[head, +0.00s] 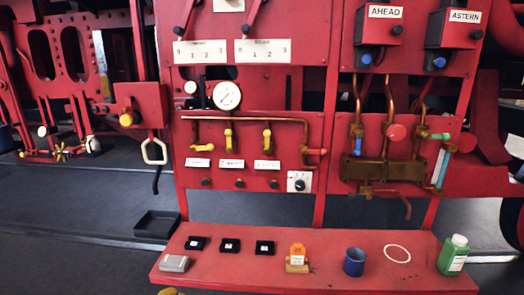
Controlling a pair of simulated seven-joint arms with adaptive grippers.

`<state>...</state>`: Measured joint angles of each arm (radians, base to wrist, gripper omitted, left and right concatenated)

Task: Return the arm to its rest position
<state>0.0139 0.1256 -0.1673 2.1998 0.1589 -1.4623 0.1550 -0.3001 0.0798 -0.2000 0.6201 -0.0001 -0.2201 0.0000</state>
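Neither of my arms and neither of my grippers shows in the head view. The task's only object is my arm, so its pose cannot be seen here. A small yellow shape (172,291) is cut off by the bottom edge at the left, and I cannot tell what it is.
A red bench (330,283) holds a grey box, several small black trays, an orange item on a block, a blue cup (354,262), a white ring (397,253) and a green bottle (453,256). Behind stands a red panel (250,203) with a gauge, valves and copper pipes. A black tray (157,224) lies left.

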